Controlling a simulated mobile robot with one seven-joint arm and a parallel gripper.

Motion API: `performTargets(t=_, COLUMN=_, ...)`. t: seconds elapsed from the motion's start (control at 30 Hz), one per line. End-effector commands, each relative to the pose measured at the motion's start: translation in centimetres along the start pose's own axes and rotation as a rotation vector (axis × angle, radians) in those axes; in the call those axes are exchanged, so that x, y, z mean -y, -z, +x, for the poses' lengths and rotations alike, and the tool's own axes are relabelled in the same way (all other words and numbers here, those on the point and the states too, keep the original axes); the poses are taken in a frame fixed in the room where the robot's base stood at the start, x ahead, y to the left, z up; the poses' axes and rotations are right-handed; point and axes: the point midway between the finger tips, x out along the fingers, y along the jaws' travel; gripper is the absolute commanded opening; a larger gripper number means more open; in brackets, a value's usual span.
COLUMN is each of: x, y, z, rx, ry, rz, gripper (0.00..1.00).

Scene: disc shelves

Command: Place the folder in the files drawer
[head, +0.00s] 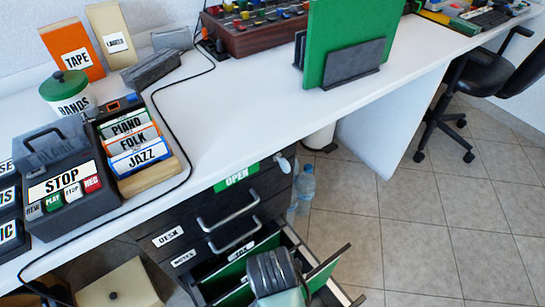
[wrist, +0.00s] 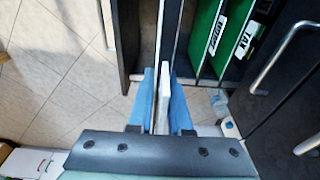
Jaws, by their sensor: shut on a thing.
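My gripper (wrist: 164,80) has blue fingers shut on a thin folder (wrist: 165,45), seen nearly edge-on as a pale strip in the wrist view. In the head view, my gripper (head: 278,275) is over the open bottom drawer (head: 352,296), fingertips hidden. A green panel (head: 326,268) just right of it appears to be the held folder, between the drawer's front and the folders farther in. How deep it sits is unclear. The drawer also shows in the wrist view (wrist: 127,50). Green folders (wrist: 207,35) with white labels, one reading TAX, stand inside it.
Two shut drawers with handles (head: 230,210) are above the open one, with a green OPEN label (head: 237,177). A water bottle (head: 306,184) stands on the floor beside the cabinet. The desk (head: 240,100) carries a tape player (head: 65,170) and a green board in a stand (head: 340,45).

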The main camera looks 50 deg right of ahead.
Motion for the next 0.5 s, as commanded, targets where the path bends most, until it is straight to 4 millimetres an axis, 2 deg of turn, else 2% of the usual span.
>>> performTargets(t=0.03, x=-0.1, y=-0.3, z=2.0, rx=0.002, ry=-0.005, rz=-0.001, gripper=0.0)
performTargets(t=0.1, x=-0.1, y=-0.7, z=4.0, rx=0.002, ry=-0.004, rz=-0.003, gripper=0.0)
performTargets(t=0.5, x=-0.1, y=-2.3, z=14.8, rx=0.001, ry=-0.002, rz=-0.003, gripper=0.0)
